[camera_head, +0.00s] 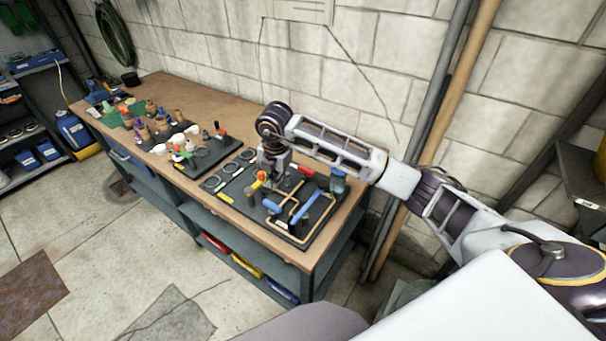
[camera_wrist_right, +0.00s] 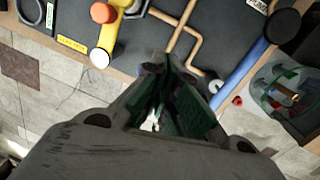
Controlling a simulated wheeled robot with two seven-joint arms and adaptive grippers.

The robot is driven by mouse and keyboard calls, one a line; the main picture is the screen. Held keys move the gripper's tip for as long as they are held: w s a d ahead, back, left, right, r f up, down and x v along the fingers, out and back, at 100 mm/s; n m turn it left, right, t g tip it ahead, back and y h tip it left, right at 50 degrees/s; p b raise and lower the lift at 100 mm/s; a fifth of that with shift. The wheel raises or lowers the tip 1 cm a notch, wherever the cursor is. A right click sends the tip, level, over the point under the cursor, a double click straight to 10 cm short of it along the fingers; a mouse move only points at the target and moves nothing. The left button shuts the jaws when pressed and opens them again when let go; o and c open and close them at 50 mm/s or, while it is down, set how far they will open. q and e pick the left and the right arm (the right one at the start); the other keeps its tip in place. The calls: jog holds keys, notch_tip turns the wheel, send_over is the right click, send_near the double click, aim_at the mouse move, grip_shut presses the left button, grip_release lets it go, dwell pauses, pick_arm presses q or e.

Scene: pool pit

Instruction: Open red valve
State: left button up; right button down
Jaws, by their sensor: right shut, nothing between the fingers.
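A dark board (camera_head: 238,186) with pipes and valves lies on the workbench. An orange-red round knob (camera_head: 261,175) sits on a yellow pipe on this board; the knob also shows at the top left of the right wrist view (camera_wrist_right: 103,12). A small red piece (camera_head: 303,170) lies at the board's back right. I cannot tell for sure which red part is the red valve. My right gripper (camera_head: 268,178) points down over the board, close to the orange-red knob. Its fingers (camera_wrist_right: 173,72) are together and empty, apart from the knob in the wrist view. My left gripper is out of view.
Blue pipes (camera_head: 306,206) and a tan pipe run on the board. A blue-grey jar (camera_head: 338,182) stands at its right end. A second board (camera_head: 206,156) with small items and many bottles lie further left on the workbench (camera_head: 185,95). A block wall stands behind.

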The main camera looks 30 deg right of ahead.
aim_at(306, 172)
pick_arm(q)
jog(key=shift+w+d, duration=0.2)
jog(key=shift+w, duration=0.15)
pick_arm(e)
jog(key=w+d+r+m+h, duration=0.1)
jog(key=d+r+h, duration=0.1)
jog(key=d, duration=0.4)
jog(key=shift+w+m+h, duration=0.25)
jog(key=shift+m+h, duration=0.05)
jog(key=shift+m, duration=0.1)
jog(key=shift+d, duration=0.1)
jog(key=p+x, duration=0.2)
jog(key=x, duration=0.8)
jog(key=shift+s, duration=0.1)
jog(key=shift+w+d+r+p, duration=0.1)
jog(key=shift+w+d+p, duration=0.25)
jog(key=shift+d, duration=0.25)
jog(key=shift+w+d+p, duration=0.3)
jog(key=shift+w+d, duration=0.05)
jog(key=shift+d, duration=0.2)
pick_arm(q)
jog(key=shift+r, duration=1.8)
pick_arm(e)
jog(key=shift+w+d, duration=0.35)
jog(key=shift+d, duration=0.15)
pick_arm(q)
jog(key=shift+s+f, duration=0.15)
pick_arm(e)
jog(key=shift+d, duration=0.1)
